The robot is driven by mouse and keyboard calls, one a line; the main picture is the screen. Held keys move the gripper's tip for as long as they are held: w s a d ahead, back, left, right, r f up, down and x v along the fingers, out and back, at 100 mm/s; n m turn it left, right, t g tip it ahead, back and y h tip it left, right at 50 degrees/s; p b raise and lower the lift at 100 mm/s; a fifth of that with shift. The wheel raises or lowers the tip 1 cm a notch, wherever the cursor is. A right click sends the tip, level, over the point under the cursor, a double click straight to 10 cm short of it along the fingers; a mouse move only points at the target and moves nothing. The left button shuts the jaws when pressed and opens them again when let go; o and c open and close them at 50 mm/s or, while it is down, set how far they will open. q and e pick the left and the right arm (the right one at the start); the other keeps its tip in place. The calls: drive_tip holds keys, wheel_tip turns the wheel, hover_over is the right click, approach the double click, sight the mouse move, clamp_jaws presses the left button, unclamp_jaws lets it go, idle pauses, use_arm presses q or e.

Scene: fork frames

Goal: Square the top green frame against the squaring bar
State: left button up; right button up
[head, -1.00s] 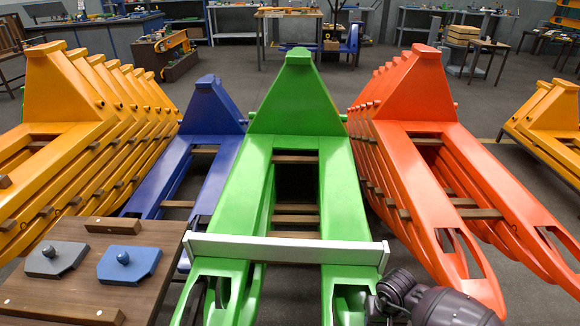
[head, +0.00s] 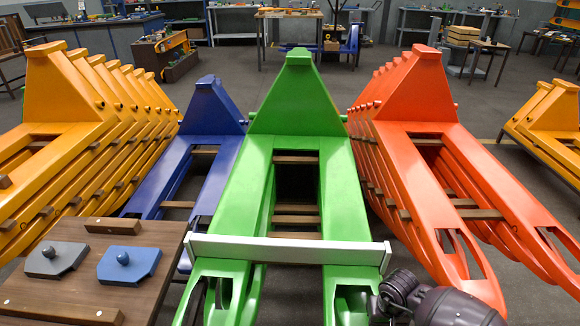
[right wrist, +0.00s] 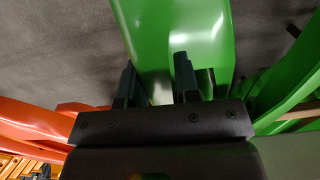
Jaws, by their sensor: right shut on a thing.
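The top green frame (head: 345,200) lies on a stack of green frames in the middle of the head view, its tapered head away from me and its two legs toward me. The white squaring bar (head: 287,249) runs across both legs near their front ends. I cannot tell whether the frame is flush with it. My right arm enters at the lower right, beside the right leg's end. In the right wrist view my right gripper (right wrist: 157,85) has its dark fingers on either side of a green leg (right wrist: 170,35), shut on it. My left gripper is not in view.
Orange frames (head: 415,95) are stacked close on the right, a blue frame (head: 212,110) and yellow frames (head: 60,85) on the left. A wooden table (head: 60,290) at lower left holds a grey plate (head: 56,261) and a blue plate (head: 128,264), both knobbed.

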drive_tip(key=shift+w+d, duration=0.2)
drive_tip(key=shift+d, duration=0.7)
drive_tip(key=shift+w+d, duration=0.1)
drive_tip(key=shift+d, duration=0.55)
drive_tip(key=shift+o, duration=0.2)
drive_tip(key=shift+w+d+b, duration=0.15)
drive_tip(key=shift+d+b, duration=0.15)
drive_tip(key=shift+d, duration=0.2)
drive_tip(key=o, duration=1)
drive_tip(key=shift+a, duration=0.1)
